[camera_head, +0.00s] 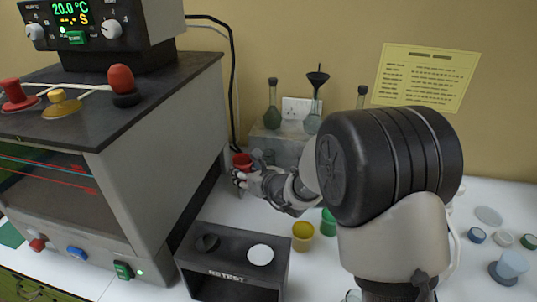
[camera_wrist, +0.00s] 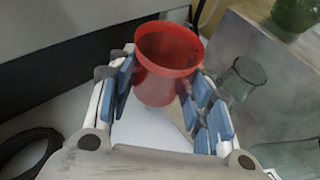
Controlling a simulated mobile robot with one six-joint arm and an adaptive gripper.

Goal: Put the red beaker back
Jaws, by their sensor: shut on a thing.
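The red beaker (camera_head: 242,161) is near the right side of the large grey machine in the head view. In the wrist view the red beaker (camera_wrist: 168,65) sits between the blue finger pads, its open mouth facing up and slightly tilted in the picture. My gripper (camera_head: 245,176) is shut on it; in the wrist view my gripper (camera_wrist: 165,95) has pads on both sides of the beaker. The beaker's lower part is partly hidden by my fingers in the head view. I cannot tell whether its base touches a surface.
The grey machine (camera_head: 165,130) stands close on the left. A dark "RETEST" box (camera_head: 232,274) is in front. Yellow (camera_head: 303,232) and green (camera_head: 328,222) beakers stand near my arm. Glass flasks (camera_head: 272,118) stand on a block behind; a glass vessel (camera_wrist: 243,78) is close right of my gripper.

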